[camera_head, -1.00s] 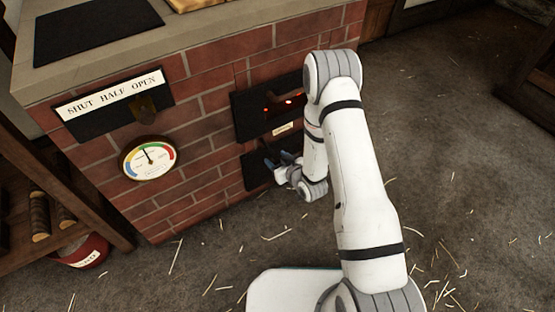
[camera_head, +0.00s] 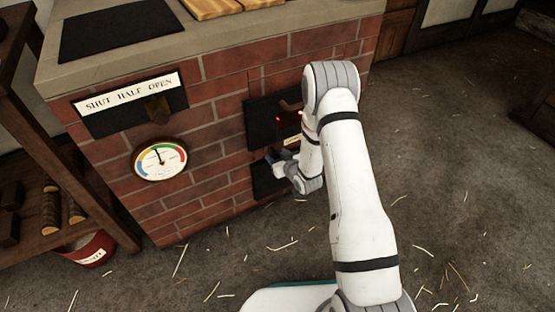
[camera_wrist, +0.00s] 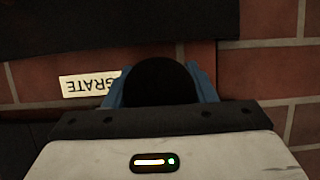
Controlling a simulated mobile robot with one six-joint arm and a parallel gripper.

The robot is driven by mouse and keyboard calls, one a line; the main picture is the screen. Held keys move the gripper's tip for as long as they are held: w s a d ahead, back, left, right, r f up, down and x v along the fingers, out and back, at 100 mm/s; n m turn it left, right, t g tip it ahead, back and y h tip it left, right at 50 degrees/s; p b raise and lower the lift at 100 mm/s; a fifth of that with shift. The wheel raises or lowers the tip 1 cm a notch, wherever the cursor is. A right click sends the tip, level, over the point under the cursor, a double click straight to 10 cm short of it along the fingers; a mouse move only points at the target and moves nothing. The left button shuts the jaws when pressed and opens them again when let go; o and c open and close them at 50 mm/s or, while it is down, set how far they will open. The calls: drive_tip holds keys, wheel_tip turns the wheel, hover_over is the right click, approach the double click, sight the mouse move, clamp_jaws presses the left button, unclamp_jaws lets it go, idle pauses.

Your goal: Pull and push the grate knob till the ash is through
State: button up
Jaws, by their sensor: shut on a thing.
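The grate knob (camera_wrist: 161,84) is a black, rounded knob in the middle of the wrist view. My gripper (camera_wrist: 163,76) is shut on it, with a blue finger at each side. A cream GRATE label (camera_wrist: 84,87) shows upside down just left of the knob, partly covered by a finger. In the head view, my gripper (camera_head: 273,157) is at the lower front of the brick stove (camera_head: 215,115), between the dark firebox plate (camera_head: 262,126) and a lower dark opening (camera_head: 262,182).
A dial gauge (camera_head: 160,160) and a SHUT HALF OPEN plate (camera_head: 130,95) are on the stove front. A wooden shelf (camera_head: 95,215) and a red bucket (camera_head: 90,250) stand at left. Straw lies on the otherwise open floor at right.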

drive_tip(key=o, duration=0.9)
drive_tip(key=shift+w+a+r, duration=0.15)
drive_tip(key=shift+w, duration=0.05)
drive_tip(key=o, duration=0.4)
drive_tip(key=shift+s, duration=0.1)
drive_tip(key=shift+o, duration=0.2)
drive_tip(key=p+v, duration=0.2)
drive_tip(key=v, duration=0.6)
